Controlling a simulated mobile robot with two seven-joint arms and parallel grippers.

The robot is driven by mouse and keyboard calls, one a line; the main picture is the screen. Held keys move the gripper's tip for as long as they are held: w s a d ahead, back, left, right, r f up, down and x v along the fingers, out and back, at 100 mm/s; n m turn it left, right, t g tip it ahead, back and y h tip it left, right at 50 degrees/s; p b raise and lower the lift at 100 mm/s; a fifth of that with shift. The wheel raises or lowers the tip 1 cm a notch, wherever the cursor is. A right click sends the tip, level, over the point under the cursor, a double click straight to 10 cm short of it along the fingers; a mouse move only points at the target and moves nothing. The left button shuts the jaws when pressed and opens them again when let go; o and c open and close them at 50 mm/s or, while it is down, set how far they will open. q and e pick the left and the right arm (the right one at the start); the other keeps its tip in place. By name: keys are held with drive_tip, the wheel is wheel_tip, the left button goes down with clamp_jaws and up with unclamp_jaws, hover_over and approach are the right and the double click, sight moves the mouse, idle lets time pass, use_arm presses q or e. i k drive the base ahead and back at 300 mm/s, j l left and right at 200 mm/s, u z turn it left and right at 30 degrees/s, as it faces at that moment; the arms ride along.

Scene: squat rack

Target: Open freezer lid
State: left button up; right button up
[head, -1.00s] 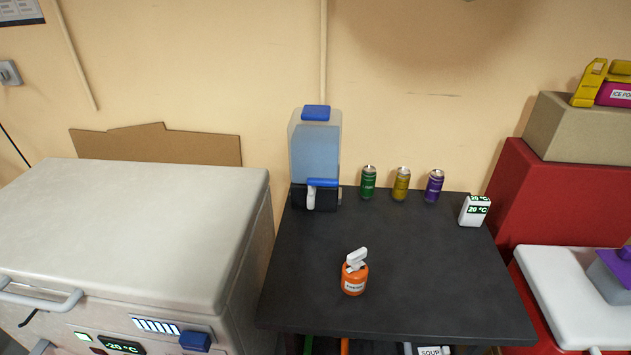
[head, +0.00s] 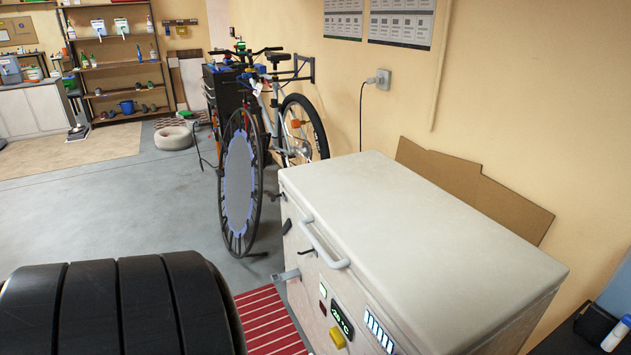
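The freezer (head: 335,290) is a cream-white chest at the right of the head view, against the wall. Its lid (head: 420,230) is shut. A light grey bar handle (head: 325,245) sits on the front edge of the lid. A small grey metal latch-like part (head: 286,275) sticks out at the left of the front. Neither gripper is in view.
A bicycle (head: 275,110) and a round blue-rimmed wheel-like object (head: 240,185) stand beyond the freezer. A red striped mat (head: 268,322) lies in front of it. Brown cardboard (head: 470,190) leans behind the freezer.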

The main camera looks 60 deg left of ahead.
sight(448, 275)
drive_tip(key=u, duration=1.55)
drive_tip(key=i+j+u, duration=0.15)
drive_tip(key=i+j+z, duration=0.6)
